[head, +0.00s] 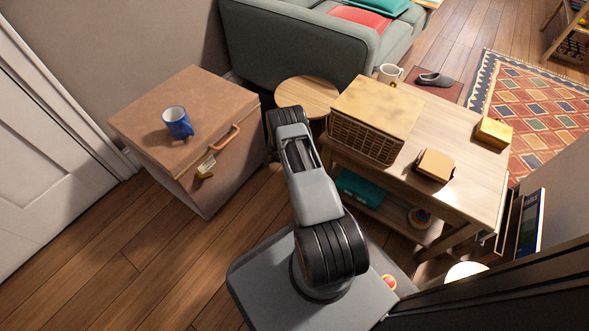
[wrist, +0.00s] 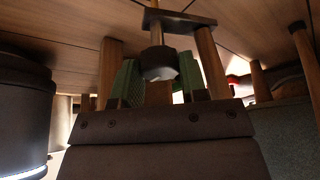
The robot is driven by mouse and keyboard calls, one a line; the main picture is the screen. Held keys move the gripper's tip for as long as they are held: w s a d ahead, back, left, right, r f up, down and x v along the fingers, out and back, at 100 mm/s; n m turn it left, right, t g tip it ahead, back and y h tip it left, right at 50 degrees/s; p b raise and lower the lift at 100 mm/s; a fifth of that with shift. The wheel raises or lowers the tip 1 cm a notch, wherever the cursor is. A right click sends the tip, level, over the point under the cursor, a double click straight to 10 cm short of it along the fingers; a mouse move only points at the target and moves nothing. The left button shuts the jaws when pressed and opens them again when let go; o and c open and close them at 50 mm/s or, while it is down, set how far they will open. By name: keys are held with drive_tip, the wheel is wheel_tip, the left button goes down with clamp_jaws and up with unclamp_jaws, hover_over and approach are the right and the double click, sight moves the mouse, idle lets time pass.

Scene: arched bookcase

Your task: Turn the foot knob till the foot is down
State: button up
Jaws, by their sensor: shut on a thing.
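The foot knob (wrist: 159,63) is a dark, faceted piece on a short rod, seen in the wrist view. The rod runs up in the picture to a dark flat bar (wrist: 180,19) near a wooden plank surface. My gripper (wrist: 166,80) has its green-padded fingers on either side of the knob and is shut on it. Whether the foot touches the floor cannot be told. In the head view, my arm reaches toward the small round wooden table (head: 308,94); my gripper and the knob are hidden there.
Wooden legs (wrist: 207,62) stand close around the gripper in the wrist view. A brown chest (head: 180,95) with a blue mug (head: 177,122) stands left of my arm. A wooden table (head: 456,132) with a wicker basket (head: 365,135) stands right. A grey sofa (head: 270,45) is behind.

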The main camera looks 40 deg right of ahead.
drive_tip(key=shift+s+d, duration=0.1)
drive_tip(key=shift+d, duration=0.05)
drive_tip(key=o, duration=0.6)
drive_tip(key=shift+o, duration=1.4)
drive_tip(key=p+v, duration=0.6)
drive_tip(key=v, duration=0.8)
drive_tip(key=shift+f, duration=0.1)
